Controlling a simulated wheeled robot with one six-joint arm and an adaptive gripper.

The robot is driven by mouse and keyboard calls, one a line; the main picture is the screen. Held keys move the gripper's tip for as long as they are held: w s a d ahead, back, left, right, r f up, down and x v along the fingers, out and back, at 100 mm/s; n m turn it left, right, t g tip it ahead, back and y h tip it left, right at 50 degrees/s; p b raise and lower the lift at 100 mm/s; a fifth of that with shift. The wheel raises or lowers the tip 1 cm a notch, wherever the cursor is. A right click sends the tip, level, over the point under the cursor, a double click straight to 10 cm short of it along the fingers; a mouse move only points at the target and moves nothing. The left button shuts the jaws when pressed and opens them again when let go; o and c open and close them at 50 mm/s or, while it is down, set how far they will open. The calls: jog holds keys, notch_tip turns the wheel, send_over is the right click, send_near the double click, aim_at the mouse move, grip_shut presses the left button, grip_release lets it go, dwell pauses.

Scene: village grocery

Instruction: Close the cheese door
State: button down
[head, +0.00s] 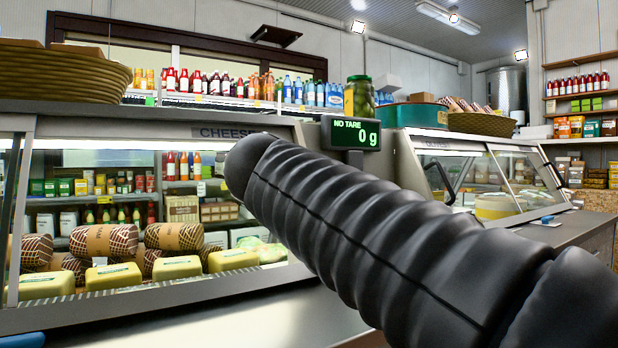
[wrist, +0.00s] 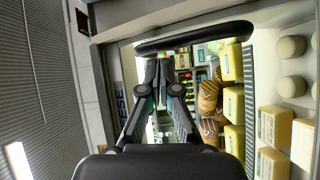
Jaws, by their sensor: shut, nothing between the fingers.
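The cheese case (head: 170,125), labelled CHEESE, stands at the left in the head view, with yellow cheese blocks and brown-wrapped rolls inside. My arm covers its right end. The wrist view looks at the case turned on its side, with the cheese label (wrist: 122,98) at the left. A dark curved handle bar (wrist: 205,36) of the cheese door crosses the top of this view. My gripper (wrist: 163,62) is shut and empty, its tips just below the bar in the picture; I cannot tell whether they touch it. The head view does not show my gripper, nor clearly how far the door stands open.
A green-lit scale display (head: 352,134) stands on the counter right of the cheese case. A second glass case (head: 470,142) with its own dark handle is farther right. A woven basket (head: 60,72) rests on top of the cheese case. Stocked shelves line the back.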

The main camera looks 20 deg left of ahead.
jog(key=s+a+f+v, duration=0.1)
jog(key=a+v, duration=0.1)
jog(key=v, duration=1)
jog(key=w+d+f+m+g+h+p, duration=0.2)
jog(key=d+f+m+g, duration=0.15)
jog(key=d+f, duration=0.65)
jog(key=w+d+f+m+g+h+p, duration=0.25)
jog(key=d+f+m, duration=0.25)
jog(key=d, duration=0.9)
jog(key=s+d+f+m+g+p, duration=0.1)
jog(key=s+d+f+m+g, duration=0.1)
jog(key=s+d+f+m, duration=0.3)
jog(key=s+d+f+m+g+p, duration=0.2)
jog(key=s+d+f+m, duration=0.4)
jog(key=f, duration=0.8)
jog(key=s+d+g, duration=0.1)
jog(key=s+d, duration=0.2)
jog(key=s, duration=0.2)
jog(key=shift+s+f, duration=0.15)
jog(key=shift+f, duration=0.2)
jog(key=shift+m, duration=0.25)
